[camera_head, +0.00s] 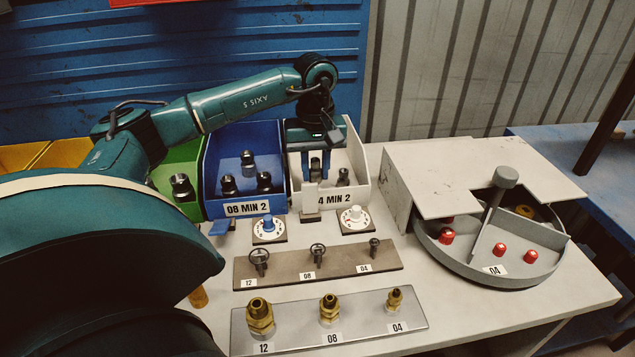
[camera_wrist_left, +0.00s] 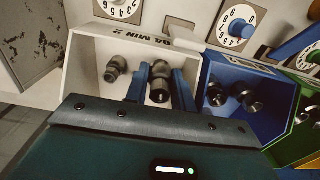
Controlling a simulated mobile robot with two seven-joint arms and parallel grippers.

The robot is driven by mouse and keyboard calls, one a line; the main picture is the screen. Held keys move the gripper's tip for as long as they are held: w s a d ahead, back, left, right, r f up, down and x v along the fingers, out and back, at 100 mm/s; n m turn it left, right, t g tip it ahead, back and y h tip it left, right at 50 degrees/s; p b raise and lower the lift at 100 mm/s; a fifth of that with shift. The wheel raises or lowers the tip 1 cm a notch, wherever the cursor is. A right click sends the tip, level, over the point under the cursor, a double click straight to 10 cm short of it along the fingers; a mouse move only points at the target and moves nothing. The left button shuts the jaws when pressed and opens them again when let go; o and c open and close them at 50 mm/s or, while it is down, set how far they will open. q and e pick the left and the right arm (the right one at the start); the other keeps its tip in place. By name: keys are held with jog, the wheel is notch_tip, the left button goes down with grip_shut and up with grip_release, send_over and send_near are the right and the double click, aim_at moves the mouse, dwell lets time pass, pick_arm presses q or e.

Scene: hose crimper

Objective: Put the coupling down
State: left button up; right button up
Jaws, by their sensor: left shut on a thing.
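My left gripper (camera_head: 312,172) reaches down into the white bin (camera_head: 359,150), its blue fingers closed around a dark metal coupling (camera_head: 315,164). In the left wrist view the left gripper (camera_wrist_left: 160,88) has one finger on each side of this coupling (camera_wrist_left: 159,72). Whether the coupling touches the bin floor cannot be told. A second small coupling (camera_head: 343,177) stands in the same bin, apart from the fingers; it also shows in the left wrist view (camera_wrist_left: 115,68). My right gripper is not in view.
A blue bin (camera_head: 212,165) with several couplings adjoins the white one, with a green bin (camera_head: 187,153) beyond. Two dials (camera_head: 268,228) (camera_head: 356,217) sit in front. A brown rack (camera_head: 330,263), a grey plate of brass fittings (camera_head: 290,318) and a round tray (camera_head: 500,278) stand nearby.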

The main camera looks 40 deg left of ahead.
pick_arm(q)
notch_tip(320, 180, down, 6)
jog(key=shift+r, duration=0.15)
dwell(0.3)
jog(key=shift+f, duration=0.2)
jog(key=o, duration=1)
